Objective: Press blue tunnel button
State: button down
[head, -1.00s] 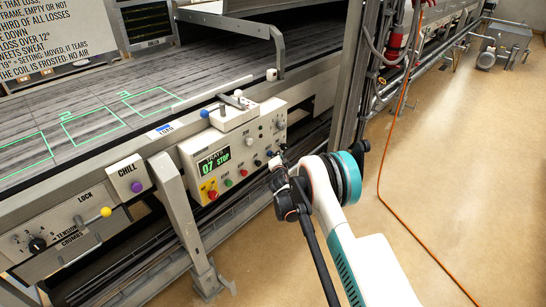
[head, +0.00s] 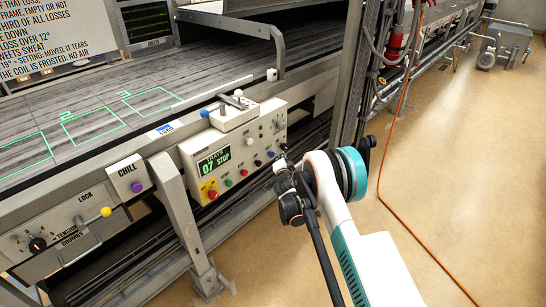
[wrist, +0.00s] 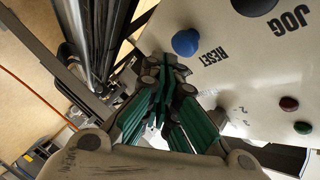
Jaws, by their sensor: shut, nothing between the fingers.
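A blue button (head: 257,163) sits in the lower row on the front of the white control box (head: 208,150). In the wrist view the blue button (wrist: 186,43) is round and domed, beside the word RESET. My gripper is at the right end of the box in the head view, small and partly hidden by my own arm. In the wrist view my gripper (wrist: 165,68) is shut and empty, its fingertips close below the blue button in the picture.
A metal post (head: 350,75) stands right of the box. A purple CHILL button (head: 137,187) is to the left. The floor at right is open, crossed by an orange cable (head: 412,243).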

jog(key=s+d, duration=0.3)
jog(key=d, duration=0.1)
jog(key=shift+s, duration=0.15)
dwell(0.9)
jog(key=s+d+r+n+g+h, duration=0.1)
jog(key=s+d+r, duration=0.15)
jog(key=r, duration=0.55)
jog(key=s+d+r+n+g, duration=0.1)
jog(key=s+d+r, duration=0.15)
jog(key=r, duration=0.65)
jog(key=s+d+r+n+g+h, duration=0.1)
jog(key=s+d+r, duration=0.15)
jog(key=r, duration=0.55)
jog(key=s+d+r+n+g, duration=0.1)
jog(key=s+d+r, duration=0.3)
jog(key=s+r, duration=0.4)
jog(key=s+d+n+g, duration=0.2)
jog(key=s+n, duration=0.1)
jog(key=s, duration=1.6)
jog(key=s+d+f+n+g, duration=0.1)
jog(key=s+d+n+g, duration=0.1)
jog(key=s, duration=1.8)
jog(key=shift+s+d+n+y, duration=0.2)
jog(key=shift+d+n+y, duration=0.1)
jog(key=shift+n, duration=0.5)
